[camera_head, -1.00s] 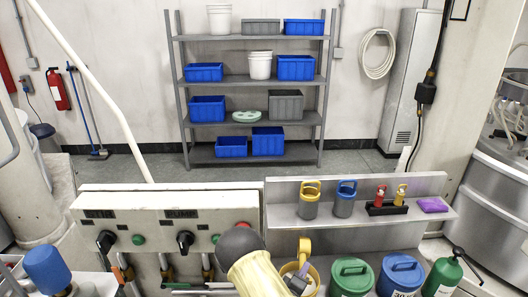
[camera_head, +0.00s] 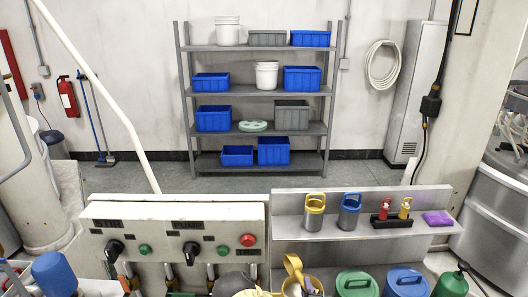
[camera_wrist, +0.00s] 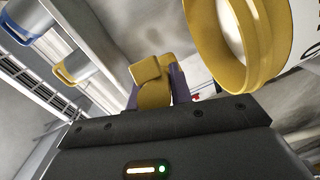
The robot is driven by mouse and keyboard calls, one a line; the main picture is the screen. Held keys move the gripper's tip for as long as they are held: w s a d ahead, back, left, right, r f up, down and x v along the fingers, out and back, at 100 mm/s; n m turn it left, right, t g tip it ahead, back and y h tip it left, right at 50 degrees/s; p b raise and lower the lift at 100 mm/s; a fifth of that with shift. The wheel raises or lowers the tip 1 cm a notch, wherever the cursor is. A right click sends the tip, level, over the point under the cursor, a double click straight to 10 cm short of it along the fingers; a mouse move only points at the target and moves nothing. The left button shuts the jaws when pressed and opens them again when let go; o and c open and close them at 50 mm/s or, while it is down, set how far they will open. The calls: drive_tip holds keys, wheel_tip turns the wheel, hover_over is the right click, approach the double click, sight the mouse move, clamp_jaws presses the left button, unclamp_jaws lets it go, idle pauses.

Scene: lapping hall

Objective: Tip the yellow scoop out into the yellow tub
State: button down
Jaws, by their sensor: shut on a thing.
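The yellow scoop (camera_head: 293,267) shows at the bottom of the head view, above the yellow tub (camera_head: 289,288). In the wrist view the fingers of my gripper (camera_wrist: 155,94) are shut on a yellow part of the scoop (camera_wrist: 152,72). The scoop's bowl and its contents are not clearly visible. The yellow tub's thick round rim (camera_wrist: 201,45) shows close by at the upper right of the wrist view, with dark lettering on its pale side. The tub's inside is mostly hidden.
A green-lidded tub (camera_head: 355,283), a blue-lidded tub (camera_head: 405,281) and a green bottle (camera_head: 451,283) stand right of the yellow tub. A ledge (camera_head: 383,235) behind holds yellow- and blue-handled cups, small bottles and a purple block. A control panel (camera_head: 170,240) stands left.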

drive_tip(key=shift+w, duration=0.1)
drive_tip(key=shift+w+a+r+m+h, duration=0.1)
drive_tip(key=shift+w+r+m+h, duration=0.2)
drive_tip(key=shift+m+h, duration=0.4)
drive_tip(key=m+h, duration=0.1)
drive_tip(key=m, duration=0.1)
drive_tip(key=r+m+h, duration=0.1)
drive_tip(key=shift+a+g+h+b, duration=0.25)
drive_tip(key=shift+g+h+b, duration=0.05)
drive_tip(key=shift+g+b, duration=0.1)
drive_tip(key=m, duration=0.1)
drive_tip(key=m+h, duration=0.1)
drive_tip(key=g+h, duration=0.1)
drive_tip(key=shift+s+a+m, duration=0.25)
drive_tip(key=shift+s+m, duration=0.05)
drive_tip(key=shift+m, duration=0.1)
drive_tip(key=m, duration=0.1)
drive_tip(key=s+m+g+h, duration=0.1)
drive_tip(key=a+g+h, duration=0.1)
drive_tip(key=shift+s+f+m, duration=0.15)
drive_tip(key=shift+f+m, duration=0.1)
drive_tip(key=shift+m, duration=0.15)
drive_tip(key=s+a+m+g+h, duration=0.1)
drive_tip(key=s+a+f+m+h, duration=0.1)
drive_tip(key=s+a+f+m+g+b, duration=0.1)
drive_tip(key=m, duration=0.1)
drive_tip(key=shift+s+a+g+h, duration=0.25)
drive_tip(key=shift+s+g+h, duration=0.05)
drive_tip(key=shift+h, duration=0.1)
